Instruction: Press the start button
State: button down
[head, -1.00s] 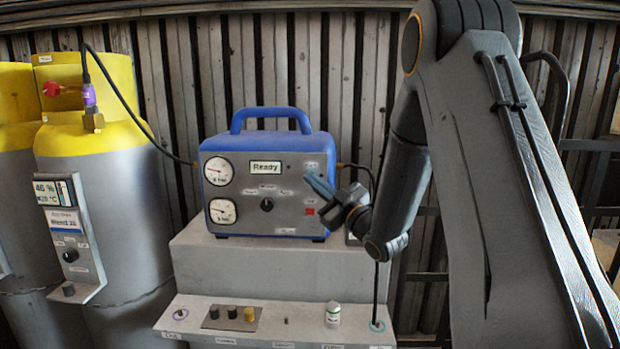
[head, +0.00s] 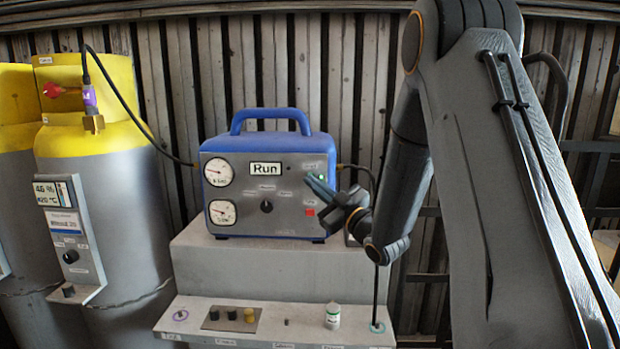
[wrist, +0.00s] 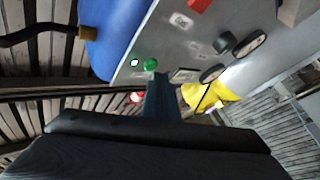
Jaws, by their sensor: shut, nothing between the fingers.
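The blue machine (head: 232,146) with a grey front panel stands on a grey stand. Its display (head: 266,169) reads "Run". In the wrist view the green button (wrist: 151,65) is on the panel, with a small lit white spot (wrist: 134,62) beside it. My gripper (head: 311,181) is shut and empty at the right side of the panel. In the wrist view its fingertips (wrist: 158,79) are right at the green button; I cannot tell whether they touch it. In the head view the fingers largely hide that button. The red button (head: 310,212) is lower on the panel.
Two gauges (head: 219,171) and a black knob (head: 266,206) are on the panel. Yellow-topped grey cylinders (head: 100,190) stand at the left, with a hose to the machine.

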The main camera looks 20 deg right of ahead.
jog(key=s+a+p, duration=0.1)
jog(key=s+a, duration=0.1)
jog(key=s, duration=0.3)
jog(key=shift+s, duration=0.35)
dwell(0.7)
jog(key=s+d+f+m+g+h+p, duration=0.25)
jog(key=s+f+m+g+h, duration=0.6)
jog(key=f, duration=0.45)
jog(key=s+a+f+m+g, duration=0.1)
jog(key=s+g, duration=0.4)
jog(key=s, duration=0.7)
jog(key=s+a+f+m+g, duration=0.1)
jog(key=s+g, duration=0.5)
jog(key=s, duration=0.5)
jog(key=shift+s+a+f+p, duration=0.15)
jog(key=shift+s+a+p, duration=0.25)
jog(key=shift+p, duration=0.05)
